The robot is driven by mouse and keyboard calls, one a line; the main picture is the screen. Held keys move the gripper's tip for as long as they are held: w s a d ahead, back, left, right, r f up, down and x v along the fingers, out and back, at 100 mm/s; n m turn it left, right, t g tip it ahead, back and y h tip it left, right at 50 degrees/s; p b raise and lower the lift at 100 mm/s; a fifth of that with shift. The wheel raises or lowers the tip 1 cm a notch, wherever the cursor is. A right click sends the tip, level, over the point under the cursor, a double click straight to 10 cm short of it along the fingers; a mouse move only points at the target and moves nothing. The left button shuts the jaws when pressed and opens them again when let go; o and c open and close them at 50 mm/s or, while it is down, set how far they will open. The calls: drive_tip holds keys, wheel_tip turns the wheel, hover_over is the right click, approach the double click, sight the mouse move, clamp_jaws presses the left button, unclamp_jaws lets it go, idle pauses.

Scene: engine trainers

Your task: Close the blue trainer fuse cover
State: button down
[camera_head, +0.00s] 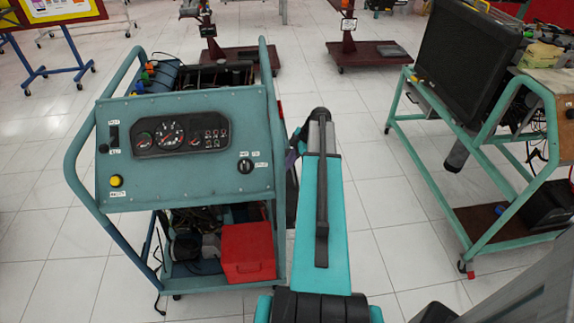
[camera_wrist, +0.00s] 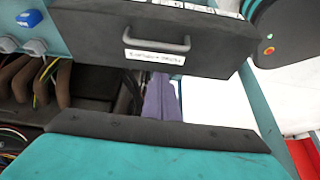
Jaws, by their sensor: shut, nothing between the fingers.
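The blue trainer (camera_head: 190,175) is a blue-green wheeled frame at the left of the head view, with gauges on its sloped panel. In the wrist view a dark flat cover (camera_wrist: 90,40) with a grey handle and a white label fills the upper part; it appears to be the fuse cover. A row of small pale blocks shows along its top edge; how far open it stands, I cannot tell. My gripper's purple fingers (camera_wrist: 161,98) are shut and empty, just below the handle in the picture; I cannot tell if they touch the cover. In the head view my arm partly hides the gripper (camera_head: 292,156).
Wiring and hoses (camera_wrist: 45,78) lie left of the fingers. A blue-green tube of the frame (camera_wrist: 262,100) runs at the right. A red box (camera_head: 248,252) sits low on the trainer. Another stand (camera_head: 480,240) is at the right, with clear tiled floor between.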

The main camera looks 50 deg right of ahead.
sight(293, 174)
drive_tip(key=shift+s+d+f+b, duration=0.95)
drive_tip(key=shift+d+f+b, duration=0.25)
drive_tip(key=shift+b, duration=0.2)
drive_tip(key=shift+s+d+f, duration=0.1)
drive_tip(key=shift+s+d, duration=0.15)
drive_tip(key=shift+s, duration=0.1)
drive_tip(key=shift+w+a+r, duration=0.25)
drive_tip(key=shift+a+r, duration=0.05)
drive_tip(key=shift+r, duration=0.25)
drive_tip(key=b+v, duration=0.1)
drive_tip(key=v, duration=1)
drive_tip(key=shift+d, duration=0.1)
